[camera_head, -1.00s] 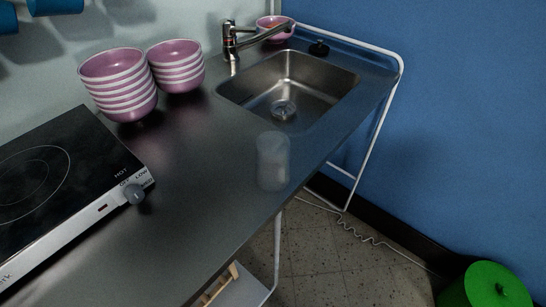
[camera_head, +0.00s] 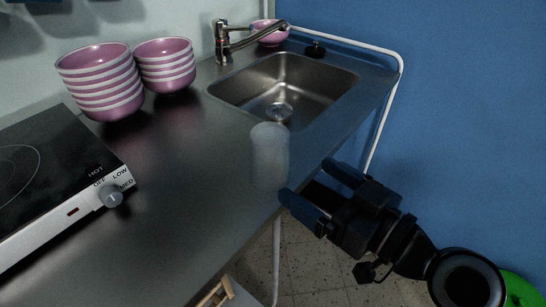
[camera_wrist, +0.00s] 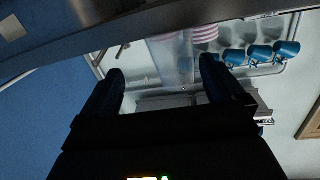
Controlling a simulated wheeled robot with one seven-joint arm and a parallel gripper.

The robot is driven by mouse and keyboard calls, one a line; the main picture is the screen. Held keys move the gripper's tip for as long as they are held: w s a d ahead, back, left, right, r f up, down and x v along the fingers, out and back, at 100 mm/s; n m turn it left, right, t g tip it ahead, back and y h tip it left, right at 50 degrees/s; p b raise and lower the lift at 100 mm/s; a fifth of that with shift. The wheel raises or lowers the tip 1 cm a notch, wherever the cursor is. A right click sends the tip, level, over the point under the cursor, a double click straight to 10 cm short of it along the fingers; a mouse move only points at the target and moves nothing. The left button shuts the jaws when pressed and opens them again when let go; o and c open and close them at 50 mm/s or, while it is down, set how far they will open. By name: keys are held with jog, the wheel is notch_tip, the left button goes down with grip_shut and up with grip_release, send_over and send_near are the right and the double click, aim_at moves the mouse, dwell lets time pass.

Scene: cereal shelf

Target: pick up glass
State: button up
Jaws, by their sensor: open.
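The glass (camera_head: 270,153) is a clear, faintly frosted tumbler. It stands upright near the front edge of the metal counter (camera_head: 190,185), just in front of the sink. My gripper (camera_head: 308,182) has come in from the right side, at the counter's front edge. Its dark blue fingers are apart, empty and pointing toward the glass, with a gap between them and it in the head view. In the wrist view, a pale see-through shape that looks like the glass (camera_wrist: 172,62) shows between and beyond the open fingers (camera_wrist: 160,72).
Two stacks of pink bowls (camera_head: 102,85) stand at the back left. A hot plate (camera_head: 55,190) is at left. The sink (camera_head: 285,85) and faucet (camera_head: 222,45) lie behind the glass. Blue cups (camera_wrist: 260,53) hang in the wrist view. A white rail edges the counter's right end.

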aim_at(286, 155)
jog(key=r, duration=0.1)
jog(key=w+a+r+n+g+y, duration=0.1)
jog(key=a+r+n+y, duration=0.1)
jog(key=shift+w+a+r, duration=0.1)
jog(key=shift+w+a, duration=0.15)
jog(key=x, duration=0.3)
jog(key=p+x, duration=0.1)
jog(key=x, duration=0.2)
jog(key=shift+a+r, duration=0.25)
jog(key=shift+a, duration=0.05)
jog(key=shift+w+a+f+p, duration=0.1)
jog(key=shift+w+a+p, duration=0.2)
jog(key=shift+w+a, duration=0.15)
jog(key=shift+c, duration=0.3)
jog(key=c, duration=1.2)
